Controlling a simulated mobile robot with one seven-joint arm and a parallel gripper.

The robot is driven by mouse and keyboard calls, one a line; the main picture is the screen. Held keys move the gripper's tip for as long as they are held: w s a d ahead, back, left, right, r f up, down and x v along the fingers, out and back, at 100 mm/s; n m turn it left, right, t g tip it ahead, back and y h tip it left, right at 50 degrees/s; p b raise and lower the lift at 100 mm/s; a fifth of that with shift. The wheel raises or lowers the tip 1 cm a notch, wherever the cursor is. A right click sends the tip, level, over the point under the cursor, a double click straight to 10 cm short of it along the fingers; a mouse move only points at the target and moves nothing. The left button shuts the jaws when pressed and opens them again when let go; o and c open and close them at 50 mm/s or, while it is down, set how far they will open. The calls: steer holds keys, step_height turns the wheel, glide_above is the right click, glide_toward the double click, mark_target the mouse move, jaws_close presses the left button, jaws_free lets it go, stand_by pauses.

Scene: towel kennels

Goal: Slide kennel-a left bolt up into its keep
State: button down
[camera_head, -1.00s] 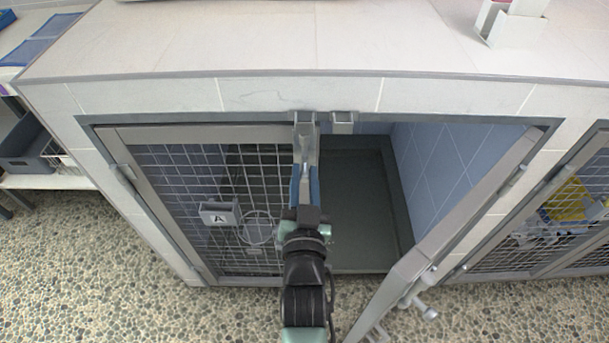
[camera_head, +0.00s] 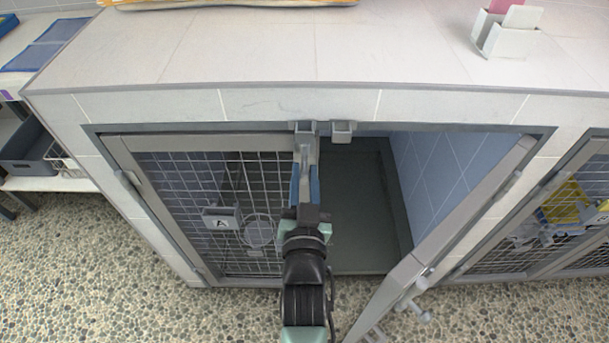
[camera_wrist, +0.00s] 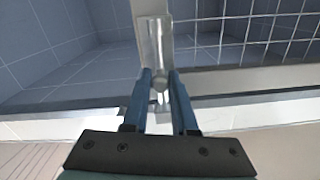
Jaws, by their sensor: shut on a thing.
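Kennel A's left door (camera_head: 200,225), a mesh panel with an "A" label, stands closed in its frame in the head view. Its grey bolt (camera_wrist: 153,42) is on the door's free edge in the wrist view. My gripper (camera_head: 304,172) is in front of that edge. In the wrist view its blue fingers (camera_wrist: 161,78) are shut on the bolt's small knob (camera_wrist: 160,86). The left keep (camera_head: 304,127) is a grey bracket on the top frame, just above the bolt. My arm and fingers partly hide the bolt, and I cannot tell whether its tip is inside the keep.
The right door (camera_head: 440,240) swings open toward me, with a handle (camera_head: 412,300) low on it. A second keep (camera_head: 341,130) is right of the left one. The kennel interior (camera_head: 360,205) behind the opening looks empty. A white holder (camera_head: 505,40) stands on the counter (camera_head: 300,55).

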steer(key=shift+r, duration=0.8)
steer(key=shift+f, duration=0.1)
steer(key=c, duration=1)
jaws_free()
steer(key=shift+o, duration=1.4)
steer(key=shift+f, duration=0.1)
steer(key=shift+s, duration=0.1)
steer(key=s, duration=1.2)
steer(key=shift+s+p, duration=0.35)
steer(key=shift+s, duration=0.05)
